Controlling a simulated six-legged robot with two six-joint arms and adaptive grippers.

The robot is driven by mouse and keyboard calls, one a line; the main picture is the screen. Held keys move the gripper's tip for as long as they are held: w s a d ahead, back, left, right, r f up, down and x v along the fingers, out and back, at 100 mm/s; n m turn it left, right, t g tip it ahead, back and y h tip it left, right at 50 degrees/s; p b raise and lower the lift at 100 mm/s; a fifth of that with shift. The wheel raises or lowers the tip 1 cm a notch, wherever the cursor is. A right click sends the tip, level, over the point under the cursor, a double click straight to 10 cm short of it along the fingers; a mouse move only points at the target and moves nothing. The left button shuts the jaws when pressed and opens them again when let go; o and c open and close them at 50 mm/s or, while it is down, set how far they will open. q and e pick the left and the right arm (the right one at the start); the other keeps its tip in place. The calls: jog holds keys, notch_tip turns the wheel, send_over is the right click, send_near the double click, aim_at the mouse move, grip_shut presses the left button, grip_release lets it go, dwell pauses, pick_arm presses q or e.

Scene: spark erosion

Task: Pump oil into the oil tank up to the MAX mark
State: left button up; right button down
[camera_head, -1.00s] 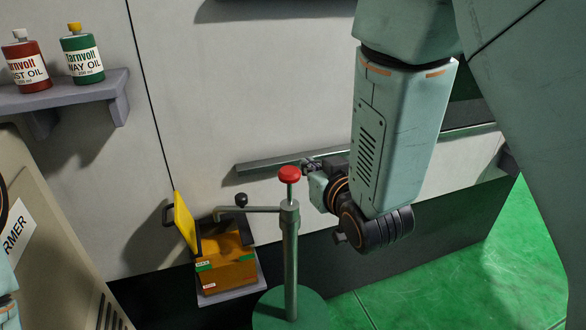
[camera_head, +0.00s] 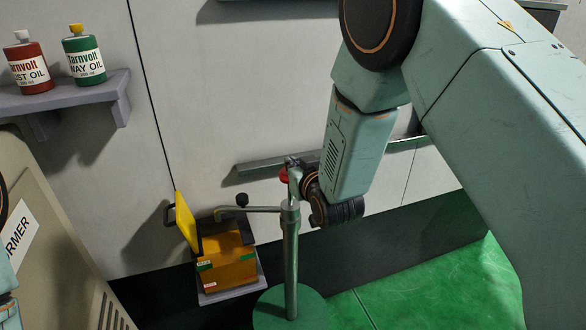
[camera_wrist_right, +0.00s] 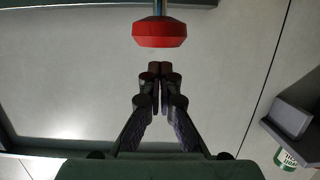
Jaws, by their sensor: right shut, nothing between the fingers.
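The oil tank (camera_head: 232,268) is an amber box with its yellow lid (camera_head: 186,221) swung open. It bears green labels and a red one low on the front; their print and the oil level are too small to read. The grey-green pump post (camera_head: 291,255) stands right of it, its spout (camera_head: 262,209) reaching left over the tank. The pump's red knob (camera_head: 284,176) is partly hidden by my right gripper (camera_head: 293,163). In the right wrist view the shut, empty fingertips (camera_wrist_right: 160,68) point at the red knob (camera_wrist_right: 160,33), with a small visible gap. My left gripper is out of view.
A shelf (camera_head: 66,96) at the upper left holds a red oil bottle (camera_head: 28,64) and a green one (camera_head: 85,58). A beige cabinet (camera_head: 55,245) stands at the left. A wall rail (camera_head: 260,168) runs behind the pump. Green floor (camera_head: 430,290) is open at the lower right.

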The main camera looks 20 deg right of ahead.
jog(key=shift+f, duration=0.65)
jog(key=shift+s, duration=0.1)
jog(key=shift+f, duration=0.2)
jog(key=shift+f+b, duration=0.35)
notch_tip(320, 180, down, 4)
jog(key=b, duration=0.3)
jog(key=shift+s+f, duration=0.15)
jog(key=shift+f, duration=0.1)
jog(key=shift+r, duration=0.1)
